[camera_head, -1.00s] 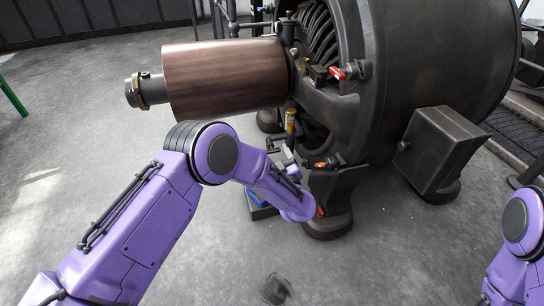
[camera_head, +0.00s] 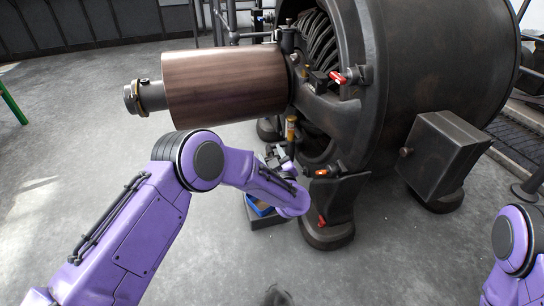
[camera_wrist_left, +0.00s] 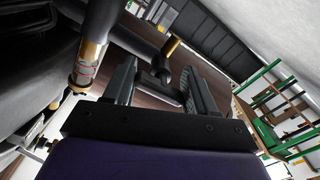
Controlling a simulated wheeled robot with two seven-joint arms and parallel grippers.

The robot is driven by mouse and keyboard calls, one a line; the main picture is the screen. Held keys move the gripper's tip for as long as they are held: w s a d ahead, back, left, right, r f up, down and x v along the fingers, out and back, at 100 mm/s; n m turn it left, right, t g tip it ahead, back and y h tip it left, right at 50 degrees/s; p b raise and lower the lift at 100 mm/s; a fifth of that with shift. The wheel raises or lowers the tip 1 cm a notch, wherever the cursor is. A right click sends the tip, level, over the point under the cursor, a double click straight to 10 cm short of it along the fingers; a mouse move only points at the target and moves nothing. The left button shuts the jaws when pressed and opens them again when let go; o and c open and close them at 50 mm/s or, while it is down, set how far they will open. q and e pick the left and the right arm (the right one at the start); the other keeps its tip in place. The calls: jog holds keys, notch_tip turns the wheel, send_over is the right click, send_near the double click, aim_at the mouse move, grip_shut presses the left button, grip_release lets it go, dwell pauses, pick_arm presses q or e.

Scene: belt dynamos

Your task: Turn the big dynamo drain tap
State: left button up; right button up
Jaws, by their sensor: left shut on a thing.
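The big dynamo (camera_head: 440,60) is a dark drum with a brown pulley (camera_head: 225,82) on its left. My left gripper (camera_head: 276,156) is low beneath the pulley, at the dynamo's near left side. In the left wrist view its two dark fingers (camera_wrist_left: 160,88) are shut on a dark handle-like part (camera_wrist_left: 166,92), which seems to be the drain tap. A dark stem with a brass end (camera_wrist_left: 171,47) shows just beyond it. The tap is mostly hidden in the head view. My right gripper is out of view; only its purple arm shows at lower right.
A brass-and-glass fitting (camera_wrist_left: 86,72) stands left of the fingers and also shows in the head view (camera_head: 291,129). Red handles (camera_head: 338,78) sit on the dynamo.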

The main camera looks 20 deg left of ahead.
pick_arm(q)
jog(key=shift+r+n+p, duration=0.1)
jog(key=shift+n+p, duration=0.45)
jog(key=shift+n, duration=0.45)
jog(key=n+p, duration=0.1)
jog(key=n, duration=0.1)
jog(key=shift+n, duration=0.3)
jog(key=n, duration=0.2)
jog(key=shift+n+p, duration=0.3)
jog(key=shift+n, duration=0.1)
jog(key=n, duration=0.2)
jog(key=shift+n, duration=0.4)
jog(key=shift+n+p, duration=0.3)
jog(key=shift+n, duration=0.5)
jog(key=shift+f+n, duration=0.2)
jog(key=shift+n, duration=1.7)
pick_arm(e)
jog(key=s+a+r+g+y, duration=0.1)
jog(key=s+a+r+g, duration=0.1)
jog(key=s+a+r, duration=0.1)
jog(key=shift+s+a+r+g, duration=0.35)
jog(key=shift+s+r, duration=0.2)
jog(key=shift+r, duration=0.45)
pick_arm(q)
jog(key=o, duration=0.9)
